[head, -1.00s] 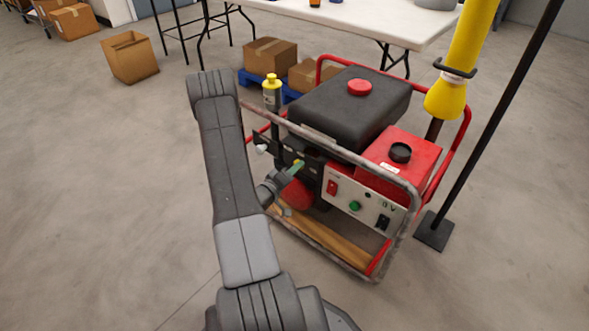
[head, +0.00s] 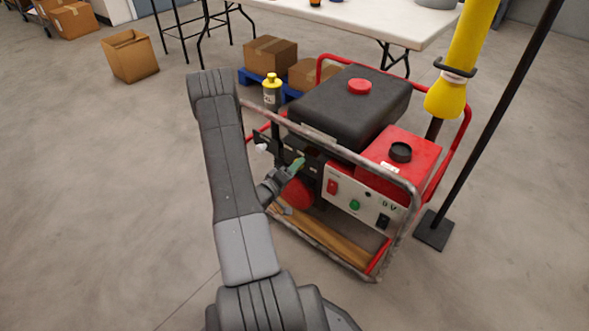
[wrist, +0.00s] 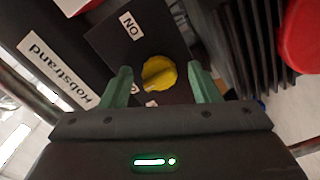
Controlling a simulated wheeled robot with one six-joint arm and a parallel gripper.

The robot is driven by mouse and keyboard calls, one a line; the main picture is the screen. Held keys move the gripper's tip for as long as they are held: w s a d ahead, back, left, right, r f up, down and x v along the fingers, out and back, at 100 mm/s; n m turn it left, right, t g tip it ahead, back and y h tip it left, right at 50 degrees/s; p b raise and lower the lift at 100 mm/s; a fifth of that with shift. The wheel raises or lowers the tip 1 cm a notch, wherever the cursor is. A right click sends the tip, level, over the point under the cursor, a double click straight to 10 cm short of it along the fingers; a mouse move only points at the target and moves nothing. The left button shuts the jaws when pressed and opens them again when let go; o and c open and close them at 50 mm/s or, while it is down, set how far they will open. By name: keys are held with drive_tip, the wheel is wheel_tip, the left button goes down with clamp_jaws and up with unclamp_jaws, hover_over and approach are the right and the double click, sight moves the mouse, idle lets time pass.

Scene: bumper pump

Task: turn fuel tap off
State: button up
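The fuel tap is a yellow knob (wrist: 158,73) on a dark panel in the wrist view, with a white "ON" label (wrist: 131,25) above it. A second small white label lies below it, partly hidden. My gripper (wrist: 160,68) is open, with one green finger on each side of the knob and a visible gap to each. I cannot tell how deep the fingers reach. In the head view my gripper (head: 296,166) is at the left side of the red-framed generator (head: 352,102); the knob is hidden there.
A frame rail (head: 333,152) runs just above my gripper. A red round part (wrist: 302,36) and black fins (wrist: 247,45) lie right of the knob.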

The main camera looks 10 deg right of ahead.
drive_tip(key=shift+s+a, duration=0.1)
drive_tip(key=p+v, duration=0.2)
drive_tip(key=v, duration=1.1)
drive_tip(key=shift+s+a+p, duration=0.2)
drive_tip(key=shift+p, duration=0.15)
drive_tip(key=b+x, duration=0.2)
drive_tip(key=x, duration=1.1)
drive_tip(key=shift+w+d+b, duration=0.3)
drive_tip(key=shift+b, duration=0.05)
